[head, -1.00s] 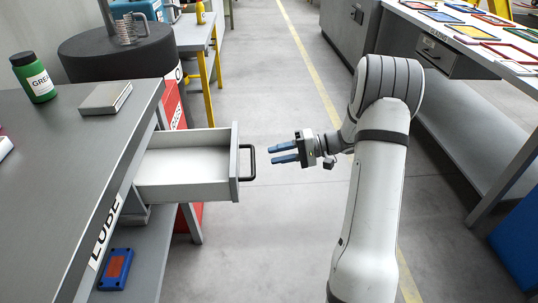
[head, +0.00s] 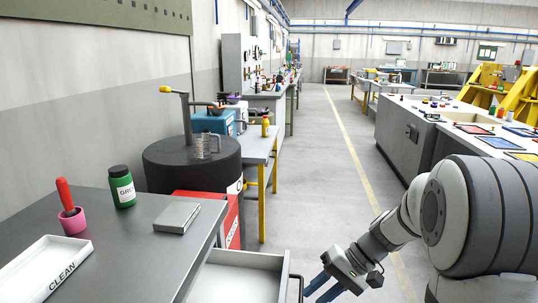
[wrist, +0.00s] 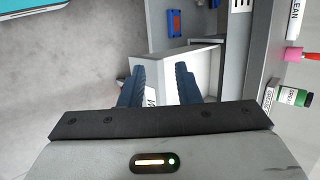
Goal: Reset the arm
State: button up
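My gripper (head: 323,288) is at the bottom of the head view, right of the open drawer's handle. Its two blue fingers point left and are apart with nothing between them. In the wrist view my gripper (wrist: 158,88) also shows its fingers spread and empty. My white arm fills the lower right of the head view. The drawer (wrist: 200,62) also shows past the fingertips in the wrist view.
On the bench (head: 135,240) are a white CLEAN tray (head: 42,268), a pink cup (head: 72,222) with a red-handled tool, a green bottle (head: 122,188) and a grey box (head: 178,217). A black drum (head: 190,165) stands behind. The aisle floor (head: 330,190) is clear.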

jog(key=s+d+r+t+h+p, duration=0.1)
jog(key=s+r+t+h+p, duration=0.1)
jog(key=s+r+h+p, duration=0.2)
jog(key=s+d+r+t+h+p, duration=0.2)
jog(key=s+r+h+p, duration=0.2)
jog(key=s+r+p, duration=0.4)
notch_tip(320, 180, up, 5)
jog(key=shift+s+d+r+n+h, duration=0.2)
jog(key=shift+s+d+n+h, duration=0.15)
jog(key=shift+s, duration=0.55)
jog(key=shift+a, duration=0.15)
